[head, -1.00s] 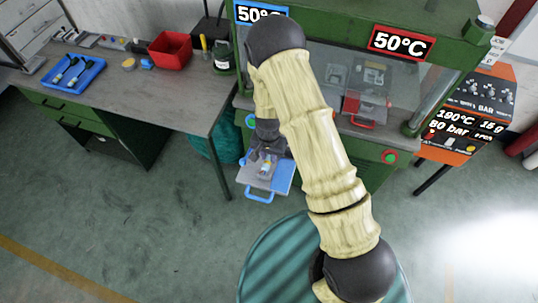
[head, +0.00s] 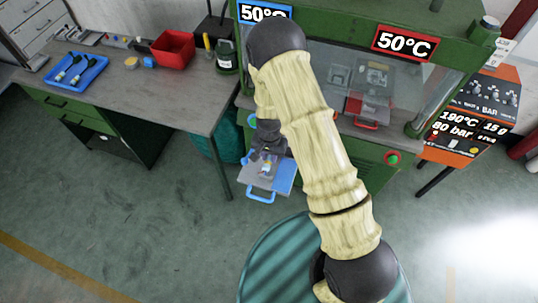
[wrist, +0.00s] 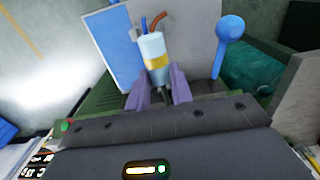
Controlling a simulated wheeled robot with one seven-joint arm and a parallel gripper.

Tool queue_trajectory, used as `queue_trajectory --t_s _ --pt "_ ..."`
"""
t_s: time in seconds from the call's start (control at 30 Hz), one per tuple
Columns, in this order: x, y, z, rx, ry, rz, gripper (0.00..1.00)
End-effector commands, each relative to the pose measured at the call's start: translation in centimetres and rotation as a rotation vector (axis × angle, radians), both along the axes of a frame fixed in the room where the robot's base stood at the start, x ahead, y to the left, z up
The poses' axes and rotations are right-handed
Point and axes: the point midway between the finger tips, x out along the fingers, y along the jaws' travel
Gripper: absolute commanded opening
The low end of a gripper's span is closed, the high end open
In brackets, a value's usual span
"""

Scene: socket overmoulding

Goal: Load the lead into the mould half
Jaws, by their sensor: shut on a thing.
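My gripper (wrist: 160,92) has its two purple fingers shut on the lead (wrist: 152,48). In the head view the lead (head: 266,167) is small, over the grey mould half (head: 261,181) on the blue pull-out tray (head: 285,178) at the press front. The grey plate also shows behind the lead in the wrist view (wrist: 190,35). I cannot tell whether the lead touches the mould half. The mould cavity is not clearly visible.
A blue ball-ended handle (wrist: 230,28) stands close right of the lead in the wrist view. The green press (head: 340,150) rises behind the tray, with a red-handled tray (head: 366,125) to the right. The bench (head: 130,90) holds a red bin (head: 173,48) and a blue tray (head: 76,71).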

Motion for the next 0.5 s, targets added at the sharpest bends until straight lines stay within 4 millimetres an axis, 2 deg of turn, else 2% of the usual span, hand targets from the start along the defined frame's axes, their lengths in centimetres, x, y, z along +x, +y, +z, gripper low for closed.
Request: queue_trajectory --t_s 0.5 --pt "0.00 0.03 -1.13 0.000 0.000 0.000 0.00"
